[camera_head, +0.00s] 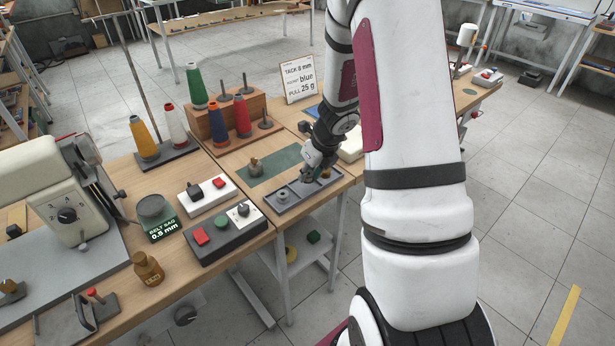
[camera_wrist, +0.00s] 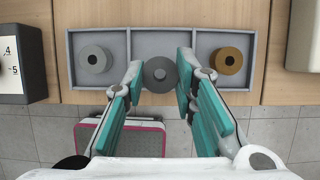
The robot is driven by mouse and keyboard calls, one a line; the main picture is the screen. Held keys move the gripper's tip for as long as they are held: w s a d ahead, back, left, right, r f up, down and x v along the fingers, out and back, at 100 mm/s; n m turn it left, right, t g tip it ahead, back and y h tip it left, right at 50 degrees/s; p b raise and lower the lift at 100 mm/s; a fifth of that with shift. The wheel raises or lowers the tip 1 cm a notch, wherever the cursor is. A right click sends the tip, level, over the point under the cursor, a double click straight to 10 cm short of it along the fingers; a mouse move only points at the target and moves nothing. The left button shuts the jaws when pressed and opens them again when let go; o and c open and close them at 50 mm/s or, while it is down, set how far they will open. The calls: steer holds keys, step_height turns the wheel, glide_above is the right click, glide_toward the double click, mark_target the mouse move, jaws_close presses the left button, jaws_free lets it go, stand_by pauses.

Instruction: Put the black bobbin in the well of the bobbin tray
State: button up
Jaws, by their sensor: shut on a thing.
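The grey bobbin tray (camera_wrist: 160,40) has three compartments in the wrist view. It also shows in the head view (camera_head: 291,207). A grey bobbin (camera_wrist: 96,60) lies in its left compartment, and a brass bobbin (camera_wrist: 227,61) in its right one. My gripper (camera_wrist: 161,72) is shut on the black bobbin (camera_wrist: 160,76), which looks dark grey. The held bobbin appears over the front part of the middle compartment and overlaps its front edge. Its height above the tray cannot be told. In the head view my gripper (camera_head: 311,174) is at the tray and hides part of it.
A green mat (camera_head: 270,168) with a brass piece on it lies behind the tray. A control box with red button and knob (camera_head: 225,232) stands left of it. Cones of thread (camera_head: 242,117) stand at the back. The table's front edge is close to the tray.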

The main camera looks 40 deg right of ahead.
mark_target(304, 187)
steer(key=shift+w, duration=0.6)
steer(key=f+b, duration=0.1)
steer(key=f, duration=0.2)
steer(key=shift+w+f, duration=0.2)
steer(key=shift+f+b, duration=0.1)
steer(key=shift+b, duration=0.2)
steer(key=shift+s+f+b, duration=0.2)
steer(key=shift+f+b, duration=0.35)
steer(key=shift+b, duration=0.2)
steer(key=o, duration=0.7)
steer(key=shift+c, duration=0.2)
steer(key=shift+f, duration=0.15)
steer(key=shift+a, duration=0.1)
steer(key=shift+p, duration=0.3)
